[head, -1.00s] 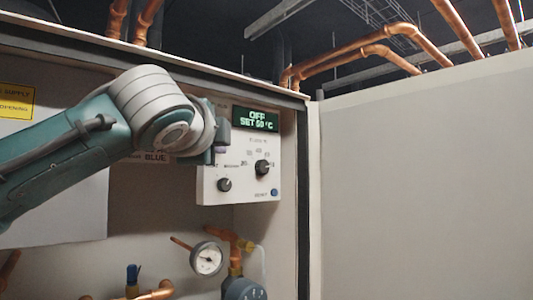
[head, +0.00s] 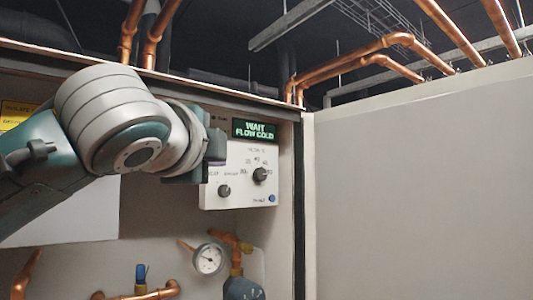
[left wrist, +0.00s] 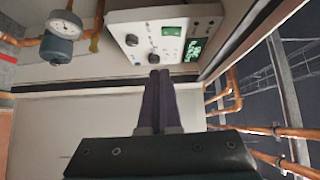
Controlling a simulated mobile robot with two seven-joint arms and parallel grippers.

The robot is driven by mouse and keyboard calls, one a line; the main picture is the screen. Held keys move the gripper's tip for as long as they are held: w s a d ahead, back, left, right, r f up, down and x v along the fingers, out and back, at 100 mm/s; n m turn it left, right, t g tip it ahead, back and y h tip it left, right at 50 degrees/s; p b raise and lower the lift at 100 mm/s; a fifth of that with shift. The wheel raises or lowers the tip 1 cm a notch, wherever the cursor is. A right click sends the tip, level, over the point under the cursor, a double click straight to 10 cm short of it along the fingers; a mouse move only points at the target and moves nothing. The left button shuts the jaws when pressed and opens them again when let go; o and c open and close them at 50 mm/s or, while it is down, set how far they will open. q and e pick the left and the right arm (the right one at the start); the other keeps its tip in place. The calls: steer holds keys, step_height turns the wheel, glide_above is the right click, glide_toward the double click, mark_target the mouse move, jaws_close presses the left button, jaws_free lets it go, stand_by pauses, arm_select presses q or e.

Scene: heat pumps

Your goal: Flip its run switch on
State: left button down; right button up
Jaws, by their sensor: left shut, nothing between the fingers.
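The white control box (head: 238,190) hangs inside the open cabinet. Its display (head: 255,130) reads "WAIT FLOW COLD". In the left wrist view a green rectangle (left wrist: 172,31), which looks like the run switch, sits on the box near the display (left wrist: 195,50). My arm hides that part of the box in the head view. My left gripper (left wrist: 161,76) is shut and empty, with its fingertips in front of the box and apart from the green rectangle in the picture. My right gripper is not in view.
The box also carries a larger knob (head: 260,175), a smaller knob (head: 224,191) and a blue button (head: 272,198). Below are a pressure gauge (head: 208,259) and copper pipes (head: 150,293). The open cabinet door (head: 420,200) stands at the right.

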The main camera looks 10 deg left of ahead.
arm_select(q)
steer(key=shift+s+d+f, duration=0.1)
steer(key=shift+s, duration=0.8)
steer(key=shift+s+d+f, duration=0.1)
steer(key=shift+s, duration=0.75)
